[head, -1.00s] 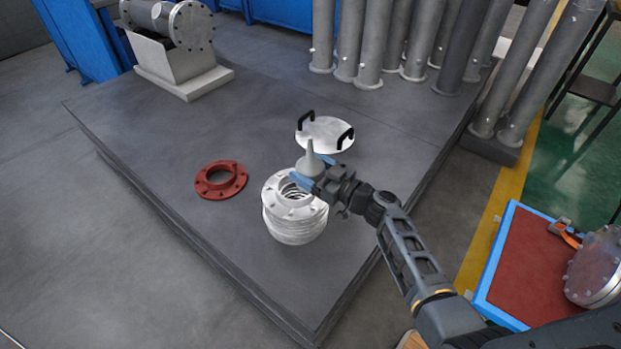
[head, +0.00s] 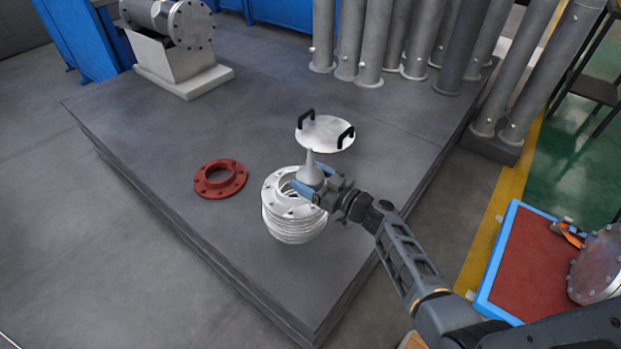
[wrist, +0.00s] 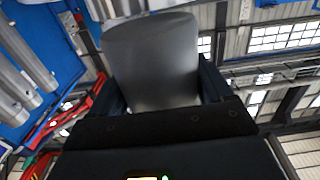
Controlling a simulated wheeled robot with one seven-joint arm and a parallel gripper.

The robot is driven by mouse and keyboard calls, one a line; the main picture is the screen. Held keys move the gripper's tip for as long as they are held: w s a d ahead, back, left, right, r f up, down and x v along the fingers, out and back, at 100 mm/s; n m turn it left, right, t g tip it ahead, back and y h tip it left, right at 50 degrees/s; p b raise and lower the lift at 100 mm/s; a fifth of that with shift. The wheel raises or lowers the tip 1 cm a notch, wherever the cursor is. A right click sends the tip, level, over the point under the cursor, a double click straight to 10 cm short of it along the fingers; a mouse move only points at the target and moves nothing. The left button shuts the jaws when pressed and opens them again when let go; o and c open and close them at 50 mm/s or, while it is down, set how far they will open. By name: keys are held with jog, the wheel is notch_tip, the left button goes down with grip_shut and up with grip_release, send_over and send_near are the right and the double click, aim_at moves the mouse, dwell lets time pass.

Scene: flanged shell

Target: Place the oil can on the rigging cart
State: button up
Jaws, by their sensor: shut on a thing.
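The oil can (head: 311,171) is grey with a tapering spout that points up. My gripper (head: 313,181) is shut on its body, with blue fingertips on either side. In the head view the can shows over the back right of a stack of pale flanges (head: 292,228); I cannot tell whether it touches them, and its base is hidden. In the wrist view the grey can body (wrist: 152,62) fills the space between the fingers. What looks like the rigging cart (head: 512,262), with a red top and blue rim, stands at the right, apart from the can.
A red flange ring (head: 220,180) and a round pale plate with black handles (head: 325,133) lie on the grey platform (head: 140,130). Upright pipes (head: 370,50) stand behind. A flanged shell part (head: 598,265) and an orange item (head: 569,233) occupy the cart's right side; its left part is bare.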

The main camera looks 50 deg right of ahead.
jog(key=shift+f+b, duration=0.3)
jog(key=shift+b, duration=0.15)
jog(key=o, duration=1.1)
jog(key=shift+r, duration=0.1)
jog(key=r+p, duration=0.1)
jog(key=p, duration=0.2)
jog(key=shift+d+r, duration=0.1)
jog(key=shift+r, duration=0.25)
jog(key=s+b, duration=0.2)
jog(key=s, duration=1)
jog(key=shift+f, duration=0.4)
